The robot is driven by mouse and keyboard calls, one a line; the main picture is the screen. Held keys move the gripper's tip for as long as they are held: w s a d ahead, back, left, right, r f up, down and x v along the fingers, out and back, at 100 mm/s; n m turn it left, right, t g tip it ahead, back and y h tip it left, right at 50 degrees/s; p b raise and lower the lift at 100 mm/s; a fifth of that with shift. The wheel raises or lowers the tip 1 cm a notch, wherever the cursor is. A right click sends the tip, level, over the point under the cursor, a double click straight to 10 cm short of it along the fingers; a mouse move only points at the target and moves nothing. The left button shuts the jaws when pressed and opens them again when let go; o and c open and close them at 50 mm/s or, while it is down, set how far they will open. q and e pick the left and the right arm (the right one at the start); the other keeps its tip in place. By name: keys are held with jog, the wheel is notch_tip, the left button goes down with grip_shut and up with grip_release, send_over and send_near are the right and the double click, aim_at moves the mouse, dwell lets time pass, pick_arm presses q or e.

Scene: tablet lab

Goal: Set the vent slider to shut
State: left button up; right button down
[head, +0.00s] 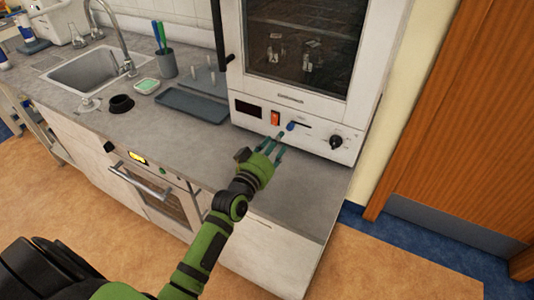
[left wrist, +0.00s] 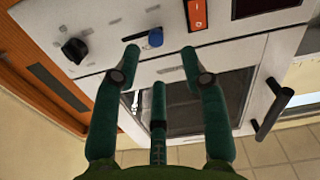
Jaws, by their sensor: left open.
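The vent slider is a small blue knob (head: 291,126) in a short dark slot on the lower front panel of the white cabinet (head: 320,143). In the head view the knob sits at the left end of the slot. My left gripper (head: 272,146) is open and empty, just in front of and below the knob. In the left wrist view, which is upside down, the blue knob (left wrist: 155,37) shows between the spread fingertips of the left gripper (left wrist: 160,52), apart from them. My right gripper is not in view.
An orange switch (head: 275,118) and a dark display (head: 248,109) are left of the slider; a black dial (head: 336,141) is right. A grey tray (head: 193,105) lies on the counter left of the cabinet. The counter front right of my gripper is clear.

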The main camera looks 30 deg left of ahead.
pick_arm(q)
jog(key=shift+s+a, duration=0.15)
jog(key=shift+s, duration=2.2)
